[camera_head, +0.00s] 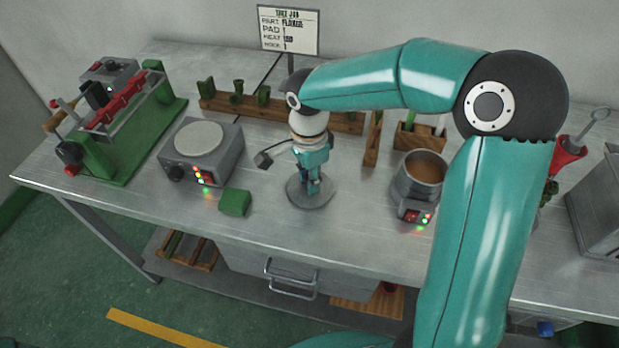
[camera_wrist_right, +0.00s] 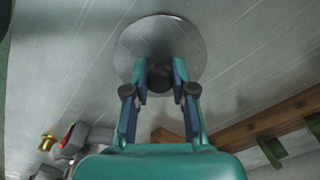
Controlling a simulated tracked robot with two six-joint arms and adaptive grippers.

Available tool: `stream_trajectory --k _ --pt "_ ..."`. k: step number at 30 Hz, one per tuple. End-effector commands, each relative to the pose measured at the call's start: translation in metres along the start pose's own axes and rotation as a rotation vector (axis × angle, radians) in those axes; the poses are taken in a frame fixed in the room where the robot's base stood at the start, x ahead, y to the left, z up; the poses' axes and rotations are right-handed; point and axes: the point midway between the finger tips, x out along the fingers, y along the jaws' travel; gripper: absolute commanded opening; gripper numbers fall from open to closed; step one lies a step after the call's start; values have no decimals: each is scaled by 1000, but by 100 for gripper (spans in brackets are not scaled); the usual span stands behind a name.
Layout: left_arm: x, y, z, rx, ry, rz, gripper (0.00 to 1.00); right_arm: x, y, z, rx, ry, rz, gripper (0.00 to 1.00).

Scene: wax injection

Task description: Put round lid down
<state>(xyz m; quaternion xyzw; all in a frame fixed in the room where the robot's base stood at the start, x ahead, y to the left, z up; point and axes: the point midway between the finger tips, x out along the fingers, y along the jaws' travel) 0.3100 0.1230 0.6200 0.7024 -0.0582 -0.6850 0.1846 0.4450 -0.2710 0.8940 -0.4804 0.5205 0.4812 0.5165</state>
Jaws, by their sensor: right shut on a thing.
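The round lid (camera_head: 322,199) is a flat grey metal disc with a dark knob at its middle. It is in the centre of the workbench (camera_head: 345,230), below my right gripper (camera_head: 312,188). The gripper points straight down and its fingers are shut on the lid's knob. In the wrist view, the lid (camera_wrist_right: 190,50) lies flat beyond the two fingers of the gripper (camera_wrist_right: 160,80), with the knob between them. I cannot tell whether the lid touches the bench or hangs just above it. My left gripper is not in view.
A pot of brown wax (camera_head: 424,168) stands open at the right. A hot plate (camera_head: 198,138) and a green block (camera_head: 235,202) are at the left. A wooden rack (camera_head: 345,121) runs along the back, near a sign (camera_head: 289,30). Bare bench lies in front of the lid.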

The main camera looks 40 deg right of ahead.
Motion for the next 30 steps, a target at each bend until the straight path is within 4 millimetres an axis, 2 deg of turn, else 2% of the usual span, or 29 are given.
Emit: stream_trajectory --k 11,12,16,25,30 --pt "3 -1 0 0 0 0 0 6 0 0 0 0 -2 0" --pt "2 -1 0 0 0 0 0 6 0 0 0 0 -2 28" --pt "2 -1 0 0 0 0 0 5 0 0 0 0 -2 50" --pt "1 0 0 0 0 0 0 4 0 0 0 0 -2 50" --pt "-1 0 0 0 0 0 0 -5 -1 0 0 0 -4 50"
